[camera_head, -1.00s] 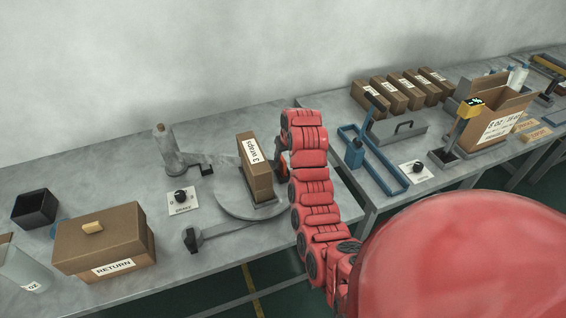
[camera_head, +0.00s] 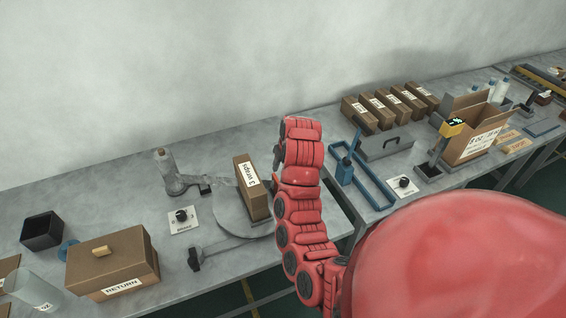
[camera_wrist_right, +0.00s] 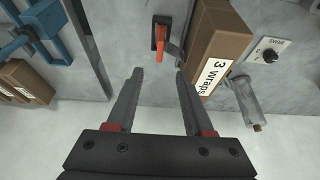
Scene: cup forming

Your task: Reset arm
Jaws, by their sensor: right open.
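My right arm (camera_head: 300,205) rises in red segments from the lower right in the head view. It covers the area just right of the brown box labelled "3 wraps" (camera_head: 252,188). My right gripper is hidden in the head view. In the right wrist view my right gripper (camera_wrist_right: 158,85) is open, with nothing between its fingers. The "3 wraps" box (camera_wrist_right: 218,45) stands beyond the fingertips on the right there, apart from them as far as I can tell. My left gripper is in neither view.
The box stands on a round grey plate (camera_head: 232,216). A lever with an orange handle (camera_wrist_right: 162,35) is ahead of the fingers. A blue-framed tool (camera_head: 345,170), several brown boxes (camera_head: 383,110) and an open carton (camera_head: 470,145) are right. A RETURN box (camera_head: 112,268) is left.

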